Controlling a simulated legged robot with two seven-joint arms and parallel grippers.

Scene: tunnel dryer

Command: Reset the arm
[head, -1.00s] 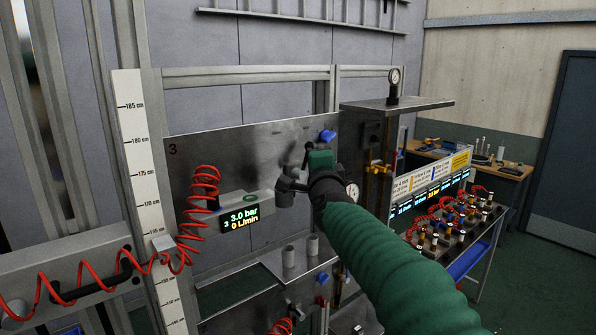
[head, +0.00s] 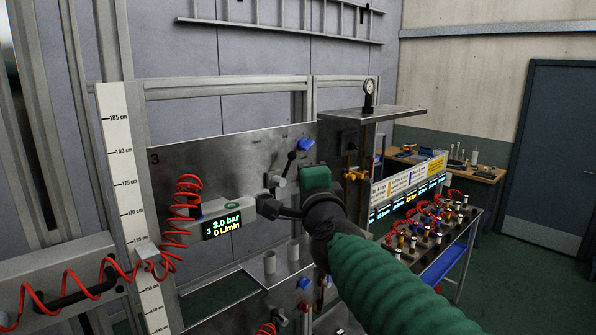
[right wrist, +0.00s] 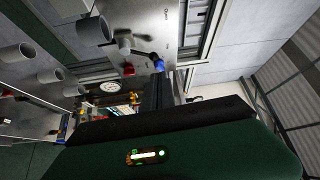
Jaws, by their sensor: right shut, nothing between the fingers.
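My right arm, in a green sleeve, comes in from the lower right of the head view. The lever also shows in the right wrist view (right wrist: 158,64), beyond the dark shut fingers. My left gripper is not in view.
A red coiled hose (head: 186,195) hangs left of the display, beside a height scale (head: 125,180). Two grey cups (head: 293,250) stand on a ledge below. A rack of colored fittings (head: 432,232) and a wooden bench (head: 470,170) stand at the right.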

